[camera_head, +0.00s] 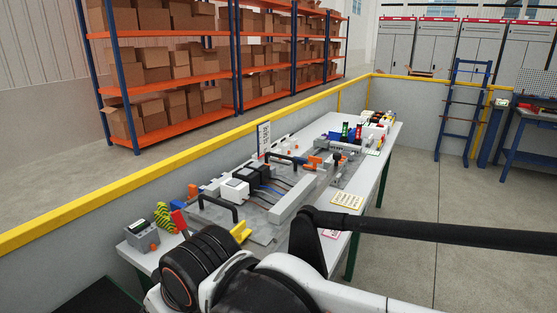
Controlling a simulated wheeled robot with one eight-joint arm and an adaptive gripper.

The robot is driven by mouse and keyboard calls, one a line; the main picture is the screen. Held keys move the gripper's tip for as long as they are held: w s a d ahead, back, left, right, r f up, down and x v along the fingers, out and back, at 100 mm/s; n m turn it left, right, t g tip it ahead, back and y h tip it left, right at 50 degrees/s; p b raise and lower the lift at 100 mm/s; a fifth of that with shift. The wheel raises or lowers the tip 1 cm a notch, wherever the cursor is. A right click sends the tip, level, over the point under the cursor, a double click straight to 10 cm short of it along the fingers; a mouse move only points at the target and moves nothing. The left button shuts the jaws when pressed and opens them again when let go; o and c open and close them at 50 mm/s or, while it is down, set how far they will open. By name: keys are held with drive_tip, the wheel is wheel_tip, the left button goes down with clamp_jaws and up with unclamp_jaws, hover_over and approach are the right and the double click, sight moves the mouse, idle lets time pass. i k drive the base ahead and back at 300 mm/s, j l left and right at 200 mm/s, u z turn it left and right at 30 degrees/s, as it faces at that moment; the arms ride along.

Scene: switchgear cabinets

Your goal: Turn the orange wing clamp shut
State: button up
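A grey fixture plate (262,228) with clamped cables lies on the long white workbench (378,178). A small orange part (314,161) sits at the far end of the fixture, and another orange part (193,190) sits at its left edge. Both are too small to tell which is the wing clamp or whether it is open or shut. My white and black arm fills the lower middle of the view and hides the near right part of the bench. My gripper does not show.
A black handle (218,206) rises from the plate. A grey box (142,236), yellow-green coil (165,217) and red-tipped tool (179,222) are at the near left. A low wall with yellow rail (190,154) runs behind the bench. Floor (410,210) at right is clear.

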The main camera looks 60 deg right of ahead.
sight(316, 160)
drive_tip(key=z, duration=1.9)
